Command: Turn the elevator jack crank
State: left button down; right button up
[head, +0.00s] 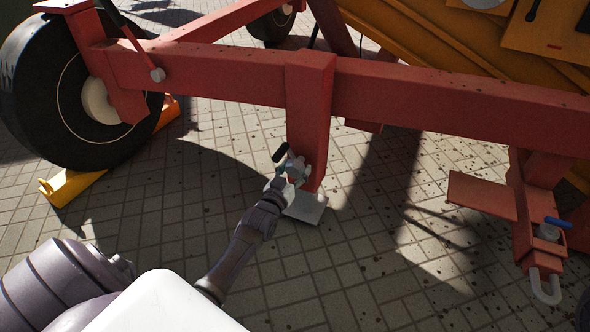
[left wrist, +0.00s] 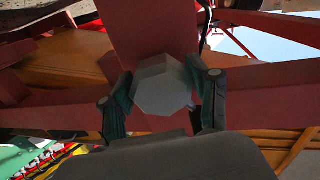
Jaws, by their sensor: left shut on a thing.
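The elevator jack is a red post (head: 309,115) under a red beam, with a pale foot plate (head: 306,207) at the paving. Its crank has a short black handle (head: 281,152) that sticks out to the upper left. My left gripper (head: 291,172) is at the crank, low on the front of the post. In the left wrist view, a grey faceted crank hub (left wrist: 162,86) sits between the two dark fingers, which close on it from both sides. The black handle is not clearly seen there. My right gripper is not in view.
The red beam (head: 440,95) crosses above my left arm. A black wheel (head: 75,95) with a yellow chock (head: 72,186) stands at the left. A red hitch with a blue handle (head: 558,222) and grey shackle (head: 545,287) is at the right. The paving between is free.

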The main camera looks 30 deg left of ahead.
pick_arm(q)
jog(key=shift+m+p, duration=0.3)
jog(key=shift+p, duration=0.05)
